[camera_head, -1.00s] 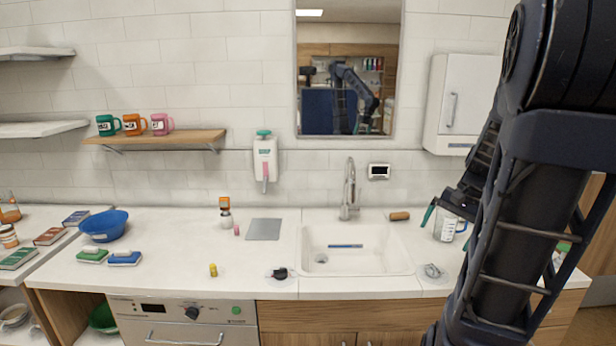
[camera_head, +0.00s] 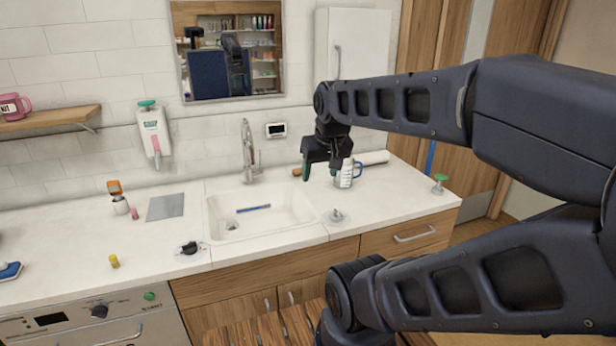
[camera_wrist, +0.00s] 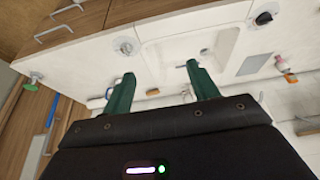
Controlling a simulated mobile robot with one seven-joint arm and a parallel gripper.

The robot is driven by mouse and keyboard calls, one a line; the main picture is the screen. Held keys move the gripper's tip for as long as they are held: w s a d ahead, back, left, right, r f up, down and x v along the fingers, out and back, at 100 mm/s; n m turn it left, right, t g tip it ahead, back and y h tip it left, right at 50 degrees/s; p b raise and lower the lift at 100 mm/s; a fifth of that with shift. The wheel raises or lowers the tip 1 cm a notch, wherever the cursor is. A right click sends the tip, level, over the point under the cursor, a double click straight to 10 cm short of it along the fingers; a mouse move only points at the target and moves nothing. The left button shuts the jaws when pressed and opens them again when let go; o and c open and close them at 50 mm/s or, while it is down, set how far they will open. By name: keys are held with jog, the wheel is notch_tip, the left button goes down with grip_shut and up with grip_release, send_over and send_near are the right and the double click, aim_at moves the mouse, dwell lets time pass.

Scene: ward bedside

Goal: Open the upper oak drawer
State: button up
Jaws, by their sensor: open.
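The upper oak drawer (camera_head: 376,246) is the wooden front just under the counter, right of the sink, with a silver bar handle (camera_head: 414,238). It looks shut. My arm hides what lies below it. My gripper (camera_head: 320,168) is open and empty, with green fingers pointing down. It is above the counter behind and left of the drawer, near the measuring jug, well apart from the handle. In the wrist view the open fingers (camera_wrist: 160,72) show against the sink and counter, and bar handles on wood show at the upper left.
The white sink (camera_head: 260,210) holds a blue stick. A clear jug (camera_head: 343,178) with a blue handle stands close to my gripper. A green-topped item (camera_head: 440,182) stands at the counter's right end. Floor shows at the right.

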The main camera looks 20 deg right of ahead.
jog(key=c, duration=0.5)
jog(key=w+d+f+m+t+y, duration=0.1)
jog(key=w+d+f+m+y, duration=0.4)
jog(key=d+f, duration=0.5)
jog(key=w+d+f+m+t+y, duration=0.1)
jog(key=w+d+f+m+y, duration=0.3)
jog(key=w+d+f+y, duration=0.55)
jog(key=s+d+f+m+t+h, duration=0.5)
jog(key=s+d+f+h, duration=0.35)
jog(key=d, duration=0.55)
jog(key=s+d+f+m+t+h, duration=0.4)
jog(key=s+d+f+h, duration=0.2)
jog(key=s+d+f, duration=0.5)
jog(key=d+x, duration=0.2)
jog(key=x, duration=1)
jog(key=shift+w+d+f, duration=0.2)
jog(key=shift+d, duration=0.05)
